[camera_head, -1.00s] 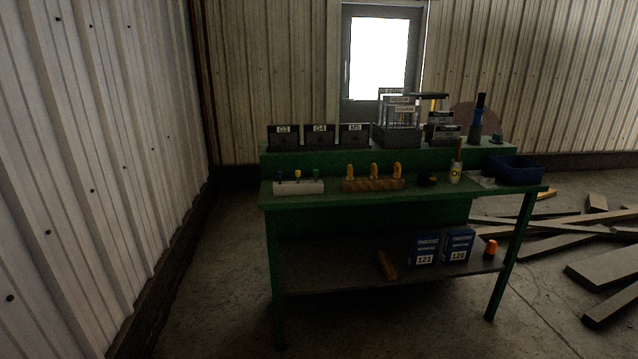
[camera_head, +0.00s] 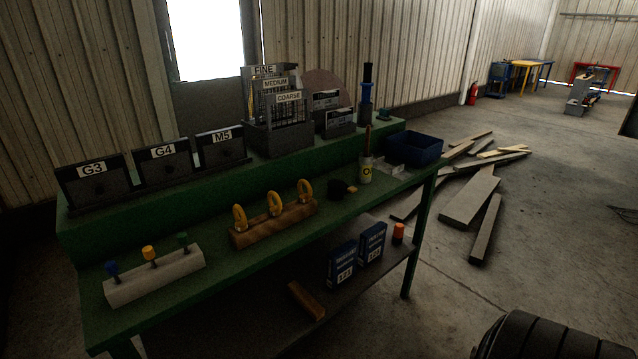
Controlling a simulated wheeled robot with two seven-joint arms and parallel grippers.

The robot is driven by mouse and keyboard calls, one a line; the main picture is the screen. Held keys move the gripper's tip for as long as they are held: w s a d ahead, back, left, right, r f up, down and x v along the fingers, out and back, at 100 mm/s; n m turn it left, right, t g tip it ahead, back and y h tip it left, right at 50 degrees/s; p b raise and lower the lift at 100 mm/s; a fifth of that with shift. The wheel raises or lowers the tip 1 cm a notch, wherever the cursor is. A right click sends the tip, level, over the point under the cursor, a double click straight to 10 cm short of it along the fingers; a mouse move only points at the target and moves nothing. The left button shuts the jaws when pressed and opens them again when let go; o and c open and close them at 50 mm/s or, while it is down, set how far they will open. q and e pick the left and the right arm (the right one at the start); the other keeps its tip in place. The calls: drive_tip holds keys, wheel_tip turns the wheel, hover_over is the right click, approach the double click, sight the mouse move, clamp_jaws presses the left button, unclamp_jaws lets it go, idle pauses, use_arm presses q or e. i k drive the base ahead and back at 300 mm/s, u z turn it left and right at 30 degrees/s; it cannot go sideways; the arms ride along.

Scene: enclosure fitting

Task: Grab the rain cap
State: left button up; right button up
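No object in the head view can be told for sure as the rain cap. A small black rounded piece (camera_head: 338,189) lies on the green workbench (camera_head: 232,268), between a wooden block with yellow rings (camera_head: 272,224) and a pale labelled can (camera_head: 366,170). It is too small and dark to identify. A small green piece (camera_head: 384,114) sits on the raised back shelf at the right. Neither of my grippers is in view.
Bins labelled G3 (camera_head: 93,183), G4 (camera_head: 163,162) and M5 (camera_head: 221,148) stand on the raised shelf. A blue bin (camera_head: 413,149) is at the bench's right end. Blue boxes (camera_head: 341,265) sit on the lower shelf. Planks (camera_head: 468,199) litter the floor to the right.

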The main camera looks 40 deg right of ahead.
sight(334, 194)
drive_tip(key=z, duration=3.1)
drive_tip(key=i, duration=3)
drive_tip(key=u, duration=2.1)
drive_tip(key=k, duration=0.15)
drive_tip(key=u, duration=0.35)
